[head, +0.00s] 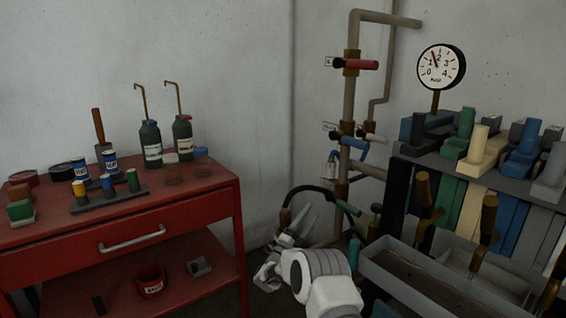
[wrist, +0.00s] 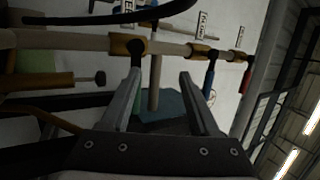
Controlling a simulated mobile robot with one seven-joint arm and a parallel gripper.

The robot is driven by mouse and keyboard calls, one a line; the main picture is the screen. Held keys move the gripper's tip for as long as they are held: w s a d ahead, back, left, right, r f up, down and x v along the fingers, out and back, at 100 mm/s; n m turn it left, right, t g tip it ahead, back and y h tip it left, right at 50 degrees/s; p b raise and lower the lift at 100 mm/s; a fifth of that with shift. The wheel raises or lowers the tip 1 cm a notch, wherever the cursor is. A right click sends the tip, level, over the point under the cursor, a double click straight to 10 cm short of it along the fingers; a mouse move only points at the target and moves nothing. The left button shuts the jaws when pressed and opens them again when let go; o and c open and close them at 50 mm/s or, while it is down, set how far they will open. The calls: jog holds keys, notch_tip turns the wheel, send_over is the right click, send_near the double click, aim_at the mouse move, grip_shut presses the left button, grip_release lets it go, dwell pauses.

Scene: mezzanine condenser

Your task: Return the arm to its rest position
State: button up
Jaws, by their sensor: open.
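My gripper (head: 290,232) is at the lower middle of the head view, at the end of my white arm, in front of the pipework by the wall corner. In the wrist view my gripper (wrist: 160,78) has its two grey fingers apart, with nothing held between them. The pipe with brass fittings (wrist: 75,40) crosses the wrist view beyond the fingertips. Whether a fingertip touches the pipe cannot be told.
A red cart (head: 190,209) with bottles and small parts stands at left. A pipe with a red-handled valve (head: 362,64) and blue-handled valve (head: 350,140) rises behind my gripper. A grey trough (head: 400,290) and lever rack (head: 470,165) stand close at right.

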jog(key=a+r+n+y, duration=0.2)
jog(key=r+n+y, duration=0.45)
jog(key=r, duration=0.35)
jog(key=a+r+n+y, duration=0.3)
jog(key=r+n+y, duration=0.35)
jog(key=r, duration=0.35)
jog(key=s+d+r+n+g+y, duration=0.2)
jog(key=s+n+g, duration=0.15)
jog(key=s, duration=0.85)
jog(key=s+d+r+n+g+y, duration=0.1)
jog(key=s+d+r+n+g, duration=0.3)
jog(key=s, duration=0.8)
jog(key=s+d+f+n+g, duration=0.15)
jog(key=s+f, duration=0.25)
jog(key=s, duration=0.5)
jog(key=s+d+f+n+g+h+p, duration=0.1)
jog(key=s+f+g, duration=0.15)
jog(key=s, duration=0.65)
jog(key=s+d+f+n+g, duration=0.15)
jog(key=s+f, duration=0.25)
jog(key=s, duration=0.5)
notch_tip(320, 180, up, 20)
jog(key=p, duration=2)
jog(key=shift+r+p, duration=0.2)
jog(key=shift+p, duration=0.1)
